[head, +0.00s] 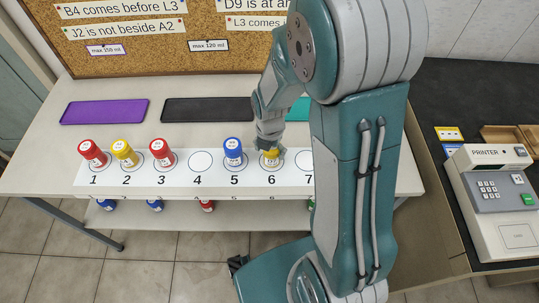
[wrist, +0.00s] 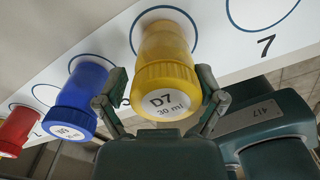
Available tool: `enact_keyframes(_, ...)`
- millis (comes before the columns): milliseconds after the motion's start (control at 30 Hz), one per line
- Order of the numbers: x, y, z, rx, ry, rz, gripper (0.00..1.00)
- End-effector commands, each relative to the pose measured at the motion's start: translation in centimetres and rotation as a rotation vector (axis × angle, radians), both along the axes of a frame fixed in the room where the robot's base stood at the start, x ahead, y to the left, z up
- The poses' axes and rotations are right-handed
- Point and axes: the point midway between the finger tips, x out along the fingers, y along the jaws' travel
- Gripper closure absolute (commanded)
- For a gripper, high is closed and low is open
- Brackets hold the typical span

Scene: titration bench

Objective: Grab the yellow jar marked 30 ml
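The yellow jar (wrist: 165,75) is labelled D7 and 30 ml in the wrist view. It stands at position 6 on the white numbered strip. In the head view the yellow jar (head: 271,157) is partly hidden by my gripper (head: 268,143). In the wrist view my gripper (wrist: 160,101) has one finger on each side of the jar's cap. The fingers are spread, with a small gap visible at the left finger; contact on the right is hard to tell.
A blue jar (head: 233,151) stands close by at position 5. Red (head: 92,153), yellow (head: 124,153) and red (head: 162,153) jars stand at positions 1 to 3. Position 4 (head: 200,162) is empty. Purple (head: 104,112) and black (head: 207,110) trays lie behind. A printer (head: 495,200) stands at right.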

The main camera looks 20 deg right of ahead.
Motion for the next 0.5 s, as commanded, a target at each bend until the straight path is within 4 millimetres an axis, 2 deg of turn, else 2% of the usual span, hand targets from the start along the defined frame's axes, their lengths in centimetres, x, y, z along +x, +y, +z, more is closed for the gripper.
enact_keyframes(33, 0.00, -0.10, 0.01, 0.001, -0.001, -0.002, 0.58)
enact_keyframes(67, 0.00, -0.11, 0.02, 0.001, -0.001, -0.002, 0.71)
enact_keyframes(100, 0.01, -0.11, 0.01, 0.001, 0.001, -0.002, 0.77)
enact_keyframes(500, -0.05, 0.14, 0.20, -0.001, 0.001, 0.000, 0.78)
